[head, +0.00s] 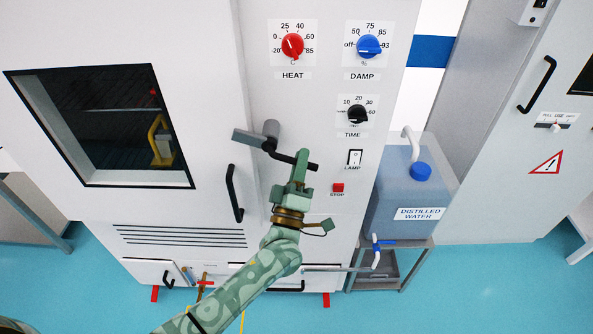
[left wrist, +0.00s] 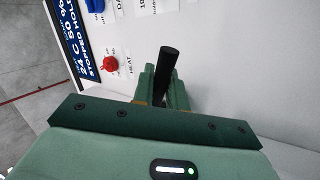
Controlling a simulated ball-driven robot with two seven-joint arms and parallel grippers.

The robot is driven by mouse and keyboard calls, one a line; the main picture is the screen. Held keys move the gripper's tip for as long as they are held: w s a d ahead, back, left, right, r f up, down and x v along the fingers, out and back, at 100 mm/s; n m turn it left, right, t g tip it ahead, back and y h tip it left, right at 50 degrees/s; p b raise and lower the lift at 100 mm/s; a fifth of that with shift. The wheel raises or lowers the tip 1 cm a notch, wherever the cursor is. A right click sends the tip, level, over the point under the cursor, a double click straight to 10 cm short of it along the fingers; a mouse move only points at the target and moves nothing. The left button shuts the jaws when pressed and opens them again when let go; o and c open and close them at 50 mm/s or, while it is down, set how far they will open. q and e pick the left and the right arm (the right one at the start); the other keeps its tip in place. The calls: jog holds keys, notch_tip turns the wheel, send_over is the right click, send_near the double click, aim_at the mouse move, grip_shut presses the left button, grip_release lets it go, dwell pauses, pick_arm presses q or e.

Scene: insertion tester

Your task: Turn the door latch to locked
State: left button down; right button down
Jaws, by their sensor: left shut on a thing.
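In the left wrist view the black bar (left wrist: 168,62) stands up between the green fingers (left wrist: 163,88). The bar's end sticks out past the fingers. The latch's hub does not show in that view. My right gripper is not in view.
The white chamber door has a dark window (head: 95,125) and a black pull handle (head: 234,193). A red HEAT knob (head: 292,45), blue DAMP knob (head: 368,46), black TIME knob (head: 357,114), lamp switch (head: 354,157) and red STOP button (head: 338,188) are nearby. A water canister (head: 400,190) stands right.

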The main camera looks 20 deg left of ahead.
pick_arm(q)
jog(key=n+y, duration=0.1)
jog(key=r+n+y, duration=0.1)
jog(key=n+y, duration=0.2)
jog(key=n, duration=0.1)
jog(key=shift+w+d+r+b, duration=0.1)
jog(key=shift+d+r+b, duration=0.15)
jog(key=shift+r+b, duration=0.05)
jog(key=shift+r+n+y, duration=0.2)
jog(key=shift+n+y, duration=0.3)
jog(key=shift+n, duration=0.2)
jog(key=shift+r+n+y, duration=0.2)
jog(key=shift+n+y, duration=0.3)
jog(key=shift+n, duration=0.2)
jog(key=shift+r, duration=0.15)
jog(key=c, duration=1.5)
grip_release()
jog(key=shift+s+d+f, duration=0.1)
jog(key=shift+s+f, duration=0.25)
jog(key=shift+s, duration=0.05)
jog(key=b+v, duration=0.1)
jog(key=v, duration=0.6)
jog(key=b+v, duration=0.1)
jog(key=v, duration=0.7)
jog(key=shift+s+d+r, duration=0.2)
jog(key=shift+s, duration=0.1)
jog(key=shift+f+g, duration=0.1)
jog(key=shift+g, duration=0.2)
